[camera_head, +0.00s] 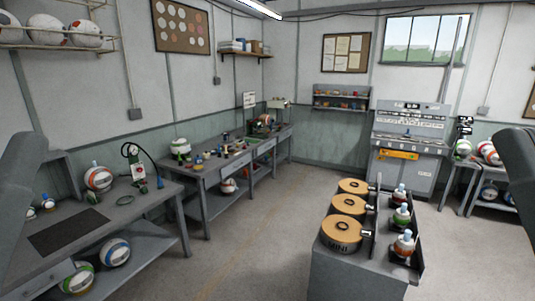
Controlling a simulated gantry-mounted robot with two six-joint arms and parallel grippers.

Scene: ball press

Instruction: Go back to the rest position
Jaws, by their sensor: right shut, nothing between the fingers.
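My right arm (521,170) shows as a dark grey shape at the right edge, away from the benches and the press stand. Its gripper is shut and empty, and its fingertips are not clear in this view. My left arm (18,190) shows as a grey shape at the left edge, in front of the left bench. The left gripper is not in view. Both arms are at the sides of the picture, with the middle free of them.
A grey stand (335,278) at lower right carries three tan round lids (342,230) and three small bottle-topped balls (404,244). A left bench (150,200) holds balls and a gauge. A control console (408,145) stands at the back. The floor (265,225) between is clear.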

